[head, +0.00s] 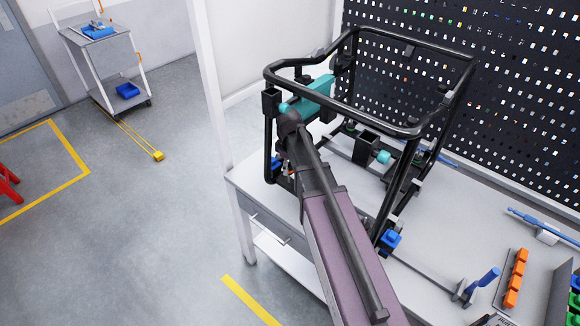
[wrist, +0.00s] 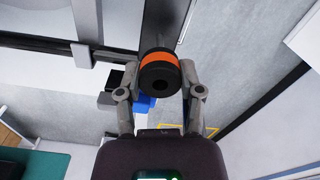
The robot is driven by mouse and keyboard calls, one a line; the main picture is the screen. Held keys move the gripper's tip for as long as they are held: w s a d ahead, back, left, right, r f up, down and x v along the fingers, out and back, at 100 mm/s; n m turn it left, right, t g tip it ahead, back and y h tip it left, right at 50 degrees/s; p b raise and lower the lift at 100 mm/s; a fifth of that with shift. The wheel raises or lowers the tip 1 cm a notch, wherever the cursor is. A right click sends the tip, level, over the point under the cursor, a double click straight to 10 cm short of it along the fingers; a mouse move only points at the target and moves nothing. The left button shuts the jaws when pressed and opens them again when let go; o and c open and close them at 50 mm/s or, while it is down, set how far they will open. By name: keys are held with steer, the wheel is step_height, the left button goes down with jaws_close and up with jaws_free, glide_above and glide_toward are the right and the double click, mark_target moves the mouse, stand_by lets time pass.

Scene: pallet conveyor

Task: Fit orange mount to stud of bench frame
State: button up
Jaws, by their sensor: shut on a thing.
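The orange mount (wrist: 154,64), a round piece with an orange band between black ends and a dark centre hole, sits between the fingertips of my gripper (wrist: 158,75) in the wrist view. The gripper is shut on it. The bench frame (head: 420,130), made of black tubes, stands on the bench in the head view. My arm reaches to the frame's left side there and hides the gripper and held mount. A dark rod-like shape (wrist: 184,35) shows behind the mount in the wrist view; I cannot tell whether it is the stud or whether they touch.
Several orange pieces (head: 515,277) stand in a row at the bench's right. A teal part (head: 312,94) is at the frame's left side. Blue clamps (head: 390,239) sit near the frame's foot. A perforated black panel (head: 500,90) rises behind. Floor to the left is mostly clear.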

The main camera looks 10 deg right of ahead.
mark_target(289, 182)
steer(key=shift+f+b, duration=2.15)
steer(key=shift+f, duration=0.15)
steer(key=shift+f, duration=0.1)
steer(key=o, duration=1.2)
steer(key=shift+s+d, duration=0.35)
steer(key=shift+s, duration=0.1)
steer(key=shift+s+a+m, duration=0.1)
steer(key=shift+s+m, duration=1.65)
steer(key=shift+s, duration=0.8)
steer(key=shift+s+a+m, duration=0.1)
steer(key=shift+s+m, duration=1.6)
steer(key=shift+s, duration=0.8)
steer(key=shift+s+m, duration=1.75)
steer(key=shift+s, duration=0.8)
